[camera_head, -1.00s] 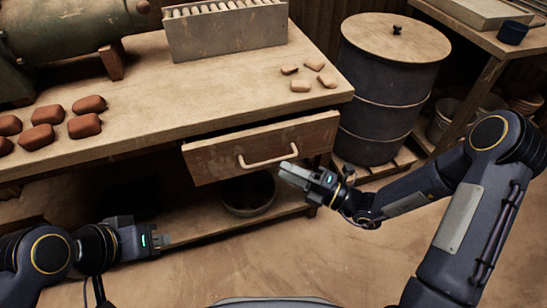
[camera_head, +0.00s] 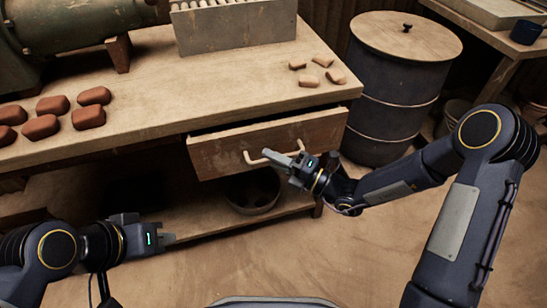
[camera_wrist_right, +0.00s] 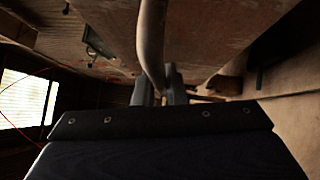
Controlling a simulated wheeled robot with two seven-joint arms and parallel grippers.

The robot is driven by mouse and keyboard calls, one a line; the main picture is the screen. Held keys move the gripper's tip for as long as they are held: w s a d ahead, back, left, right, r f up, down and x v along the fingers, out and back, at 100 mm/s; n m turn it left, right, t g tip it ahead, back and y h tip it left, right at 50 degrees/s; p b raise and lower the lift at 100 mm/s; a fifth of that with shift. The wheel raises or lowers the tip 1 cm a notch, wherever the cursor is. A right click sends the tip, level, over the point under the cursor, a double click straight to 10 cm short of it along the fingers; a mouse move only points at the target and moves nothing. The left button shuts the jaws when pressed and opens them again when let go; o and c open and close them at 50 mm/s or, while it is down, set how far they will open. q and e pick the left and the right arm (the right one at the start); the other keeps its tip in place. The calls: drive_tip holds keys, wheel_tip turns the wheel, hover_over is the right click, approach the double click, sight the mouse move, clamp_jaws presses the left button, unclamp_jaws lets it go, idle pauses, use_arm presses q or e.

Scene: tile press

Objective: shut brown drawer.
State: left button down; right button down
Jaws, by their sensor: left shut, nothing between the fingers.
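The brown drawer (camera_head: 225,152) stands partly pulled out under the worktable, with a dark gap above its front. Its pale bar handle (camera_head: 300,133) is on the drawer front. My right gripper (camera_head: 272,155) is at the handle, its fingertips overlapping the handle's lower middle in the head view. In the right wrist view the handle (camera_wrist_right: 151,40) runs down to between the two fingers (camera_wrist_right: 160,88); whether they grip it or only stand around it I cannot tell. My left gripper (camera_head: 170,239) is shut and empty, low at the left, away from the drawer.
The worktable top (camera_head: 210,103) carries dark red tiles (camera_head: 88,117), paler pieces (camera_head: 310,80) and a grey rack (camera_head: 240,27). A bowl (camera_head: 252,192) sits on the shelf below the drawer. A dark drum (camera_head: 390,100) stands to the right. The floor in front is clear.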

sight(270, 147)
drive_tip(key=shift+w+a+r, duration=0.1)
drive_tip(key=shift+w, duration=0.15)
drive_tip(key=w+p, duration=0.1)
drive_tip(key=w+a+p, duration=0.1)
drive_tip(key=w, duration=0.1)
drive_tip(key=shift+w, duration=0.3)
drive_tip(key=c, duration=1.5)
unclamp_jaws()
drive_tip(key=shift+w+a, duration=0.1)
